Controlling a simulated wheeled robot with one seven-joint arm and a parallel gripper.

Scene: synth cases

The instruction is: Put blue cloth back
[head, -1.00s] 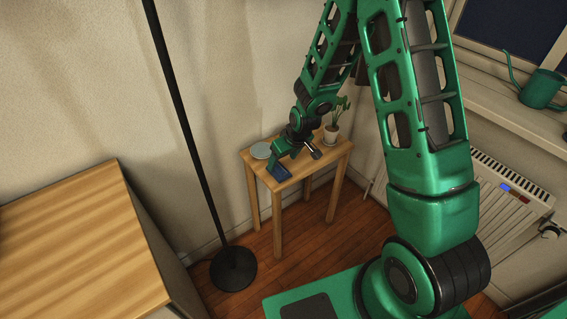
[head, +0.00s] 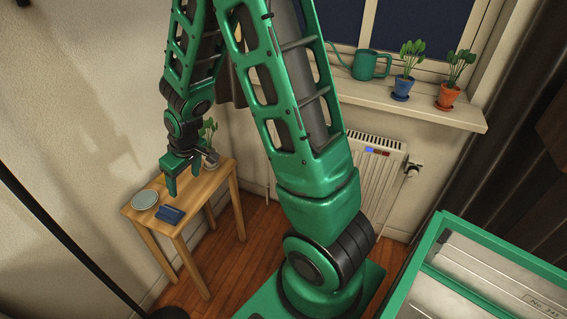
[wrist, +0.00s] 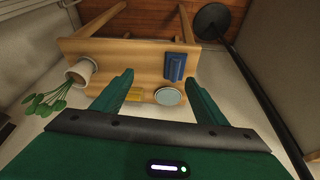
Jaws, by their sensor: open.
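The blue cloth (head: 171,214) looks like a small folded block lying on the front part of the small wooden table (head: 205,187). In the wrist view it shows as a blue block (wrist: 175,67) near the table edge, beyond my fingertips. My gripper (head: 183,182) is open and empty above the table, behind and above the cloth and apart from it. The wrist view also shows the spread fingers (wrist: 160,82), with the cloth nearer the right one.
A pale round dish (head: 145,199) lies beside the cloth. A potted plant (head: 210,158) stands at the table's back. A small yellow thing (wrist: 134,94) shows between my fingers. Blue and red patches (head: 375,151) are on the radiator (head: 368,185). A dark lamp pole (head: 62,237) stands at left.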

